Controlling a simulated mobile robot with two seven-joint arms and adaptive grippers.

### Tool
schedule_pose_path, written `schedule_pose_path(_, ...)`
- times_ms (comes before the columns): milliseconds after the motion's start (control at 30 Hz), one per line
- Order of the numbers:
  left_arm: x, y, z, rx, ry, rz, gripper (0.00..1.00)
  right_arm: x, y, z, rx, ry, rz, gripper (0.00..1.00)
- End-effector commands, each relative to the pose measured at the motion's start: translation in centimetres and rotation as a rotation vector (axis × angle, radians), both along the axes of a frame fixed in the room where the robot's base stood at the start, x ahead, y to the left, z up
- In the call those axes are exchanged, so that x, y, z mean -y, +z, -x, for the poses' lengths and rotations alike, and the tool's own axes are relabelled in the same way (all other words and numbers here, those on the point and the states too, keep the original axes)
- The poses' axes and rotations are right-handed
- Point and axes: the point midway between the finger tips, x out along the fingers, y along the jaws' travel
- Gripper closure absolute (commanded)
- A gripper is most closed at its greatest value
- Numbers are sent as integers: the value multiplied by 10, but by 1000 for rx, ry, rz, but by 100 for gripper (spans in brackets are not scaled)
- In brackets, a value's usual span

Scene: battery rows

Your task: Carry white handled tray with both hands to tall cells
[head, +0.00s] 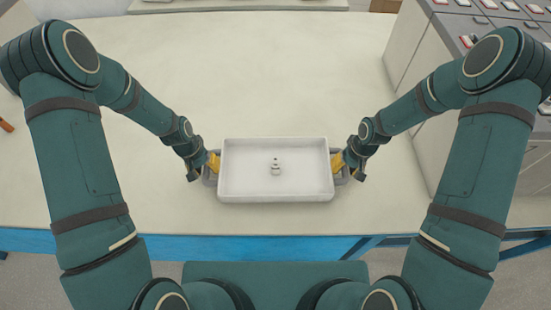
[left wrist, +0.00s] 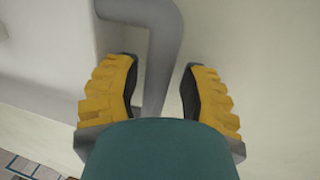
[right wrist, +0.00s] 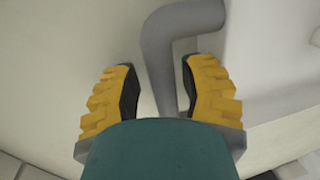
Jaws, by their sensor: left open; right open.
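The white handled tray (head: 228,190) rests near the front edge of the pale table, with a grey handle on each short side. A small white object with a dark spot (head: 276,168) stands in the middle of the tray. My left gripper (head: 212,163) is open at the tray's left handle; in the left wrist view the grey handle (left wrist: 160,60) passes between its yellow fingers, with gaps on both sides. My right gripper (head: 338,162) is open at the right handle; in the right wrist view that handle (right wrist: 158,60) lies between its fingers, closer to the right finger.
The pale table (head: 270,70) is clear behind the tray. A large grey-white cabinet (head: 430,90) with several red and white cells on top stands at the right. A blue beam (head: 200,247) runs along the table's front. Another pale surface (head: 240,4) shows at the far back.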

Motion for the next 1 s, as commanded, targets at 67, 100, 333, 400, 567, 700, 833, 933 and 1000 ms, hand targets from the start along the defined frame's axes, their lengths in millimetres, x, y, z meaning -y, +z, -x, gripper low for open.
schedule_pose_path(67, 2, 1, 0, 0, -3, 2, 53, -2, 0, 0, 1, 3, -3, 53)
schedule_pose_path(100, 2, 3, 0, 1, -3, 3, 53, -3, 0, 0, 0, 3, -3, 53)
schedule_pose_path(333, -3, 29, 0, 3, -1, 2, 53, -3, 0, 0, 0, 4, -4, 53)
schedule_pose_path(400, -6, 40, -1, 3, 0, 2, 53, -3, 0, 0, 0, 4, -4, 53)
schedule_pose_path(567, -11, 61, 0, 3, 1, 1, 53, -3, 0, 0, 0, 3, -4, 53)
schedule_pose_path(700, -14, 73, 0, 2, 0, 0, 53, -3, 0, 0, 0, 3, -3, 53)
schedule_pose_path(833, -15, 78, 1, 0, 0, 0, 53, -2, 2, 0, 1, 3, -3, 53)
schedule_pose_path(933, -15, 79, 1, 0, 0, 0, 53, 0, 11, -1, 3, 1, -3, 53)
schedule_pose_path(1000, -15, 79, 1, 0, 0, 0, 53, 2, 21, -1, 2, 1, -3, 53)
